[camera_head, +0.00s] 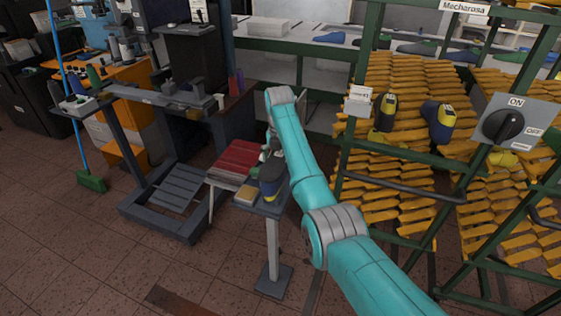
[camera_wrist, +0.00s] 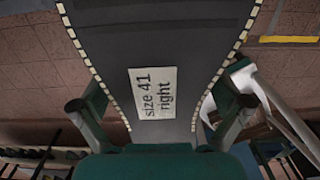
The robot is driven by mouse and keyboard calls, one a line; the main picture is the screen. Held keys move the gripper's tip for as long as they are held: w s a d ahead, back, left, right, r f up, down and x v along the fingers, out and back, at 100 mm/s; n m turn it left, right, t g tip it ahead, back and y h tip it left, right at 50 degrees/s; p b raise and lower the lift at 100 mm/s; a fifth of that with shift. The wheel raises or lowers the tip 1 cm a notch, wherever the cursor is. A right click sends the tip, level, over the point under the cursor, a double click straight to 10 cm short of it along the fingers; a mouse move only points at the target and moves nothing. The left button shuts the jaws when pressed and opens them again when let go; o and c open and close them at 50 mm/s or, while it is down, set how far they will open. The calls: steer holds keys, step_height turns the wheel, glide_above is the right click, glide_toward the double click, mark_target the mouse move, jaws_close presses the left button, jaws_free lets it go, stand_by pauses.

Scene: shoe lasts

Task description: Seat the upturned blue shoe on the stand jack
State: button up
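The blue shoe (camera_head: 271,184) is upturned at the small grey stand (camera_head: 243,206), its dark sole up and a yellow part low down. In the wrist view its sole (camera_wrist: 150,45) fills the middle, with a white label (camera_wrist: 153,93) reading "size 41 right". My gripper (camera_wrist: 162,85) has one finger on each side of the sole's narrow waist, with the tips appearing to press its edges. In the head view my gripper (camera_head: 266,158) is right above the shoe and partly hidden by my arm. The jack is hidden, and I cannot tell whether the shoe touches it.
A red pad (camera_head: 238,155) on a low table and a small yellowish block (camera_head: 245,192) lie close left of the shoe. A green rack (camera_head: 350,140) with yellow slats and two shoes stands to the right. A grey machine frame (camera_head: 170,190) is on the left. The front-left floor is clear.

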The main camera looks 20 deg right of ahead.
steer(key=shift+f, duration=0.1)
steer(key=shift+a+r, duration=0.1)
steer(key=shift+r, duration=3.75)
steer(key=shift+s, duration=0.1)
